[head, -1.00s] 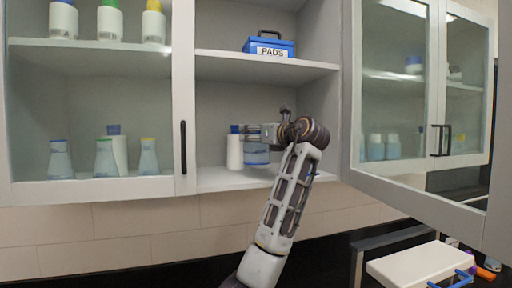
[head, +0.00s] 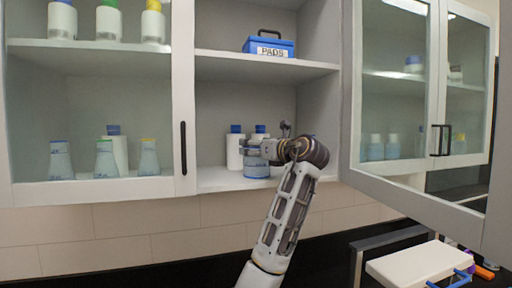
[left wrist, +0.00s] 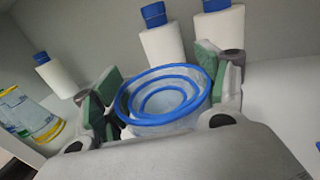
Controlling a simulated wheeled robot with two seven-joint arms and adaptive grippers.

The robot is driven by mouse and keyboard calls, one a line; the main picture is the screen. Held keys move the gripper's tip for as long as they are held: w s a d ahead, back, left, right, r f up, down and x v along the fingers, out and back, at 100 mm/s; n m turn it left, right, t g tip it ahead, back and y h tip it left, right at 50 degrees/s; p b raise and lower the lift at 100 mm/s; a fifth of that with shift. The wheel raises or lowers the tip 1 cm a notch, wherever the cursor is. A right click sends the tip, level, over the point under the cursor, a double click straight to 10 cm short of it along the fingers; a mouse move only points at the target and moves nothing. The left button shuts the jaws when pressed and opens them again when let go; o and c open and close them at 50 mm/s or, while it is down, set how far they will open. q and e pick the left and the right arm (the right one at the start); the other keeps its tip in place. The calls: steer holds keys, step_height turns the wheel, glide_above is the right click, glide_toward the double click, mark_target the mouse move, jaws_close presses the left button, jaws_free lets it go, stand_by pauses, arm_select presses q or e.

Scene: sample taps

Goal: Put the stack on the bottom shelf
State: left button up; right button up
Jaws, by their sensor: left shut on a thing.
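The stack (head: 257,167) is a set of nested clear tubs with blue rims, low in the open middle bay, at the bottom shelf (head: 218,181). In the left wrist view the stack (left wrist: 165,118) is upright between the green finger pads, its rims one inside another. My left gripper (head: 254,150) is shut on it from the right side. Whether its base touches the shelf is hard to tell. My right gripper is not in view.
White bottles with blue caps (head: 235,150) stand close behind and left of the stack. The shelf above holds a blue PADS box (head: 269,46).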

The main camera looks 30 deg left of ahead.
arm_select(q)
steer(key=o, duration=1.3)
steer(key=shift+f, duration=0.1)
steer(key=shift+c, duration=0.2)
steer(key=shift+s+d, duration=0.25)
steer(key=shift+d, duration=0.25)
steer(key=b+v, duration=0.3)
steer(key=v, duration=0.8)
steer(key=shift+b, duration=0.35)
